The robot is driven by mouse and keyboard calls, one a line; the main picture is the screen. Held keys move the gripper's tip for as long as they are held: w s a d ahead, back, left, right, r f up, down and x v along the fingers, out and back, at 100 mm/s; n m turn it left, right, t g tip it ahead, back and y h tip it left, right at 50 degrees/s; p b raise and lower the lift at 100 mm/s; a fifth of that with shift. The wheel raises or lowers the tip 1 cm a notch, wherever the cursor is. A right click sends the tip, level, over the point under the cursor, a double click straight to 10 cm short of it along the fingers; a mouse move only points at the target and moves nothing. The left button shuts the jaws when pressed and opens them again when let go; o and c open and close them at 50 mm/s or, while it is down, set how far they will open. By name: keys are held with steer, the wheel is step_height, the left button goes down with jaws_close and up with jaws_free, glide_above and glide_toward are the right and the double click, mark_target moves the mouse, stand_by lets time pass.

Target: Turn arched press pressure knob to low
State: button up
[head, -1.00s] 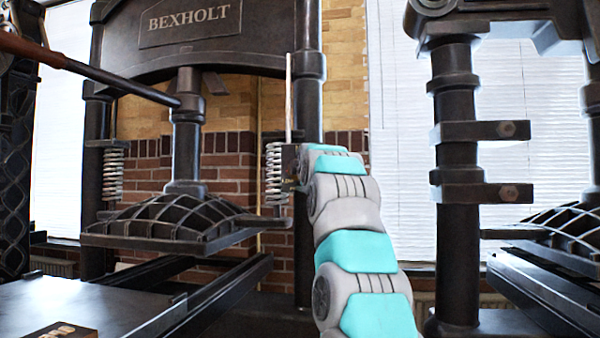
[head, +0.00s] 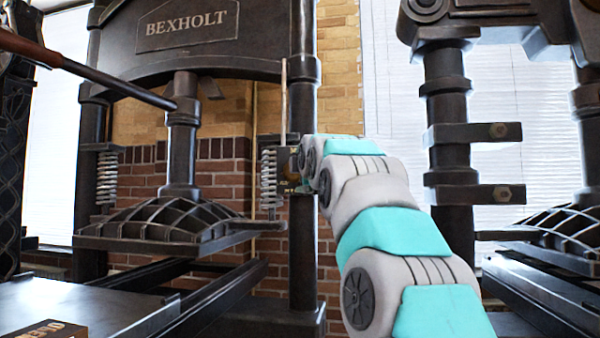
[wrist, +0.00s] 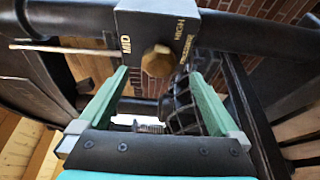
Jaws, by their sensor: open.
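The arched press (head: 215,40), marked BEXHOLT, stands left of centre in the head view. In the wrist view a dark box (wrist: 140,22) on its column carries a brass, many-sided pressure knob (wrist: 158,61). HIGH and what looks like MID are lettered around it; other lettering is too small to read. I cannot tell the knob's setting. My gripper (wrist: 159,76) is open, its two green fingers pointing at the box, with the knob between and slightly beyond the tips. No contact shows. In the head view my arm hides the gripper and most of the box.
A spring (head: 268,180) and a thin upright rod (head: 284,100) stand just left of the box. A long lever handle (head: 100,75) crosses the upper left. A second press (head: 450,130) stands at the right. A dark flat bed (head: 70,305) lies at lower left.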

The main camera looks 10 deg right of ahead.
mark_target(293, 181)
step_height(293, 181, down, 12)
steer(key=w+a+r+m+g+h+b, duration=0.1)
steer(key=w+m+g+h+b, duration=0.15)
steer(key=m, duration=0.55)
steer(key=r+m+t+h+b, duration=0.1)
steer(key=r+m, duration=0.1)
steer(key=m, duration=0.2)
steer(key=a+r+m+t+h+b, duration=0.1)
steer(key=r+m+t+h, duration=0.1)
steer(key=m, duration=0.3)
steer(key=a+r+m+t+h+b, duration=0.1)
steer(key=r+m+t+h, duration=0.1)
steer(key=m, duration=0.3)
steer(key=shift+a+r+b, duration=0.2)
steer(key=shift+r+b, duration=0.2)
steer(key=shift+r, duration=0.25)
steer(key=shift+m+h, duration=0.3)
steer(key=shift+h, duration=0.35)
steer(key=shift+w+d+r+p, duration=0.45)
steer(key=shift+w+r+p, duration=0.15)
steer(key=shift+w, duration=0.15)
steer(key=shift+w+d+r+p, duration=0.45)
steer(key=shift+w+d+r, duration=0.1)
steer(key=shift+w, duration=0.15)
steer(key=shift+w+d+r+p, duration=0.4)
steer(key=shift+w+r+p, duration=0.2)
steer(key=shift+w, duration=0.15)
steer(key=shift+w+d, duration=0.15)
steer(key=shift+w, duration=0.25)
